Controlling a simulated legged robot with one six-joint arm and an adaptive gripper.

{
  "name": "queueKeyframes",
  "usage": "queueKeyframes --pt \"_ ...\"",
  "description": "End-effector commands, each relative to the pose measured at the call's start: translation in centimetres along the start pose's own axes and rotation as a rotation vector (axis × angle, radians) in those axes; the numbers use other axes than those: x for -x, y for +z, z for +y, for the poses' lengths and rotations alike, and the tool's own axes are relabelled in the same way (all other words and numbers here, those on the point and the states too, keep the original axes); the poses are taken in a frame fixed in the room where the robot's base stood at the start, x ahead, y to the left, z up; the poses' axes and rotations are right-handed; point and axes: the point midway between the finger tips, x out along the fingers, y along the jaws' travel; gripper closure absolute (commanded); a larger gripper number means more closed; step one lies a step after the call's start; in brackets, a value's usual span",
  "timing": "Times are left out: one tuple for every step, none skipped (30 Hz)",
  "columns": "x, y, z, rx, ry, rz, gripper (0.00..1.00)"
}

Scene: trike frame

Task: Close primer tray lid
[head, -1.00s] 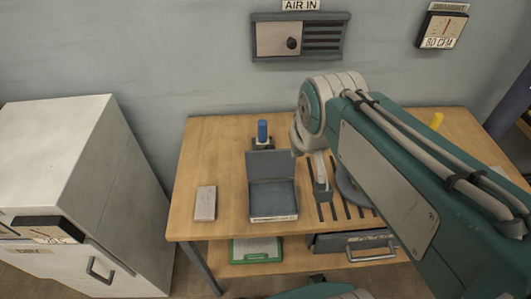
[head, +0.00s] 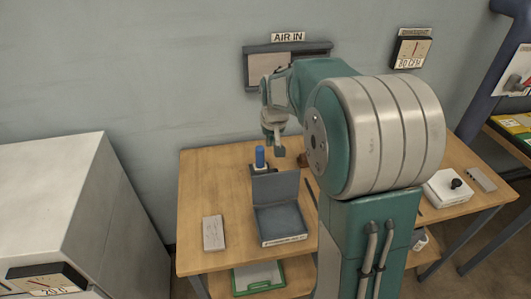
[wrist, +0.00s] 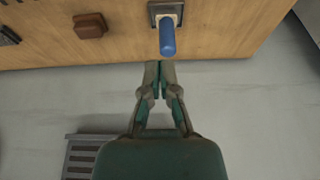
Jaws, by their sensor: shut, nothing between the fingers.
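The primer tray (head: 281,222) is a dark grey shallow box with a pale label along its front edge. It sits on the wooden bench, and its lid (head: 275,187) stands open, raised at the back of the box. My gripper (head: 279,152) points down behind and above the raised lid, near the wall side of the bench, apart from the lid. In the wrist view my gripper (wrist: 160,66) has its fingers together with nothing between them. The tray is not visible in the wrist view.
A blue-topped cylinder (head: 260,157) stands on the bench behind the lid, close to my gripper; it also shows in the wrist view (wrist: 167,37). A pale block (head: 213,233) lies left of the tray. A white box (head: 449,190) is at the right. My arm hides the bench middle.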

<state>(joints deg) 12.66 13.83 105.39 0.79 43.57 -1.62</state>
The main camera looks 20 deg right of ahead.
Motion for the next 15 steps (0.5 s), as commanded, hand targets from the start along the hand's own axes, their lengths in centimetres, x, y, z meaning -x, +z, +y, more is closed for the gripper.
queueKeyframes --pt "-1.0 0.1 0.1 -0.001 0.0 -0.005 1.0" --pt "-1.5 0.1 0.1 -0.001 0.0 -0.006 1.0" --pt "-2.3 0.1 0.1 -0.001 0.0 -0.006 1.0" --pt "-2.9 0.1 0.0 -0.001 0.0 -0.006 1.0" --pt "-3.4 0.1 0.0 0.0 0.001 -0.006 1.0" --pt "-4.1 0.2 -0.1 0.0 0.002 -0.005 1.0" --pt "-4.5 0.2 -0.2 0.001 0.003 -0.005 1.0" --pt "-5.0 0.2 -0.3 0.002 0.003 -0.004 1.0" --pt "-5.6 0.2 -0.3 0.003 0.004 -0.004 1.0" --pt "-6.1 0.2 -0.3 0.003 0.003 -0.005 1.0" --pt "-6.5 0.2 -0.4 0.003 0.004 -0.003 1.0" --pt "-7.0 0.2 -0.4 0.003 0.004 -0.003 1.0" --pt "-7.4 0.2 -0.4 0.003 0.004 -0.004 1.0" --pt "-7.8 0.2 -0.4 0.003 0.004 -0.003 1.0" --pt "-8.3 0.2 -0.4 0.003 0.004 -0.002 1.0"
